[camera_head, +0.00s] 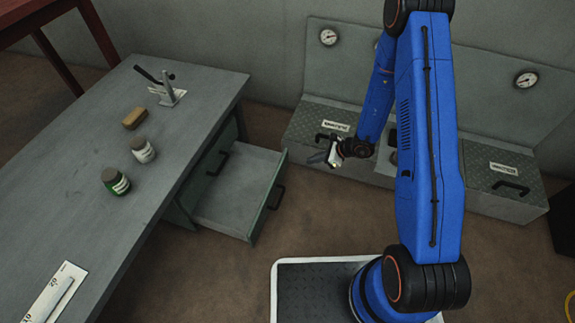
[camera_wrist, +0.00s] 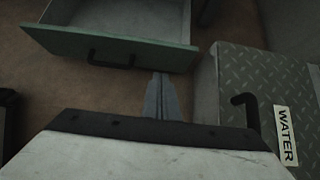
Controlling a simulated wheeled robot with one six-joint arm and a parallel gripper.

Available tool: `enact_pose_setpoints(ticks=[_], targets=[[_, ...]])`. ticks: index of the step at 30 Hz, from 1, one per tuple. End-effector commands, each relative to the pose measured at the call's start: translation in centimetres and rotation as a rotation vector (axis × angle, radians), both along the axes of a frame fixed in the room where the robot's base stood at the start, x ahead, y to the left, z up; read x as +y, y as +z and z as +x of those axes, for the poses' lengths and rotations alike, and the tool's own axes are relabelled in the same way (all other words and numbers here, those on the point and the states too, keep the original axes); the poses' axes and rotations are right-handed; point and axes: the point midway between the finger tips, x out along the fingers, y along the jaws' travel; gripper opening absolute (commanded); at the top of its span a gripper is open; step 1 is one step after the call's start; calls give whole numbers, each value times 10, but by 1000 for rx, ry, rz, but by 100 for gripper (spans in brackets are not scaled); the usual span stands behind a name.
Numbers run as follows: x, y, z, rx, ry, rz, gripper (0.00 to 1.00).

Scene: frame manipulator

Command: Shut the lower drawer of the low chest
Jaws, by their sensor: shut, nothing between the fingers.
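The low chest (camera_head: 130,110) has a long grey top and stands at the left in the head view. Its lower drawer (camera_head: 236,185) is pulled far out and empty, with a green front and a dark handle (camera_head: 276,197). In the wrist view the drawer front (camera_wrist: 110,45) and its handle (camera_wrist: 110,62) lie at the upper left. My gripper (camera_head: 333,160) is shut and empty, to the right of the drawer front and apart from it in the head view. In the wrist view its fingertips (camera_wrist: 161,78) point towards the right part of the drawer front; contact cannot be told.
A grey tread-plate box (camera_head: 322,127) labelled WATER (camera_wrist: 286,135) stands close to the right of the drawer. A green jar (camera_head: 115,181), a white jar (camera_head: 142,150) and a brown block (camera_head: 134,118) sit on the chest top. Brown floor lies in front of the drawer.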

Motion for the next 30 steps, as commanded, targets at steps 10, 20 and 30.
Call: enact_pose_setpoints(ticks=[10,20,30], targets=[[19,-26,6,9,-8,-1,0],[58,-67,20,7,-6,-2,0],[96,-75,34,6,-7,-1,0]])
